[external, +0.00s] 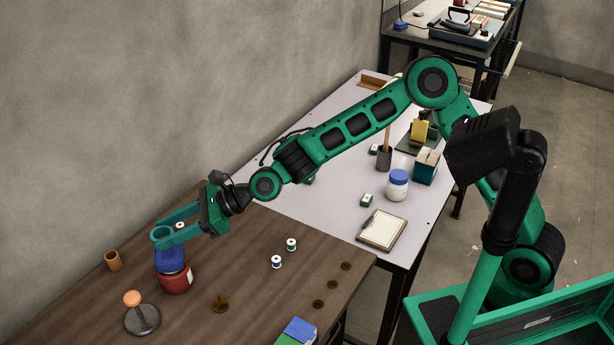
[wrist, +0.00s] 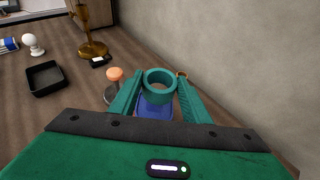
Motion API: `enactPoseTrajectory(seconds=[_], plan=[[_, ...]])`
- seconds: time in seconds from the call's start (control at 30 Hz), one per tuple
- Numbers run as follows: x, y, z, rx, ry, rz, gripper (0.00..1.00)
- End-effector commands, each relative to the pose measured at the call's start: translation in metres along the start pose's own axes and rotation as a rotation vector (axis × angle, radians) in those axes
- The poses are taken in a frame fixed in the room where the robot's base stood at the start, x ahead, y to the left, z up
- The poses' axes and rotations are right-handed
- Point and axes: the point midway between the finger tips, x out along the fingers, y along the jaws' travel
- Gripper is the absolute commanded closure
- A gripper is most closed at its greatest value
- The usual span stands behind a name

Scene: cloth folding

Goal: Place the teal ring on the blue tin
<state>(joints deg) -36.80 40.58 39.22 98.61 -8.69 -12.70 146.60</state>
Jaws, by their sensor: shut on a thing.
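My gripper (external: 164,237) is shut on the teal ring (wrist: 159,95), which sits between the two fingertips with its opening facing up. In the external view the ring shows at the end of the fingers, close above the blue tin (external: 170,263). In the wrist view the blue tin (wrist: 155,109) shows below and just on the near side of the ring, partly hidden by it. The blue tin appears to rest on a red tin (external: 176,281) with a pale label. I cannot tell whether the ring touches the blue tin.
An orange-topped stand (external: 142,319) is in front of the tins, and a brown cup (external: 113,260) is to their left. Two spools (external: 291,244) and several dark brass pieces (external: 332,285) lie to the right. The wall (wrist: 250,60) is close on one side.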

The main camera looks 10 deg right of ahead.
Motion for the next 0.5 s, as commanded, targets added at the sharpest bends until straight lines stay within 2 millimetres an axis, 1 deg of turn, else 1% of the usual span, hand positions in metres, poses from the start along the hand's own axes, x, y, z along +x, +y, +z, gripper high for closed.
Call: enactPoseTrajectory(seconds=[0.27, 0.33, 0.5], plan=[[0.013, 0.001, -0.033, 0.001, 0.003, 0.001, 0.78], [0.015, 0.001, -0.036, 0.001, 0.002, 0.0, 0.78], [0.014, 0.0, -0.035, 0.0, 0.001, 0.0, 0.78]])
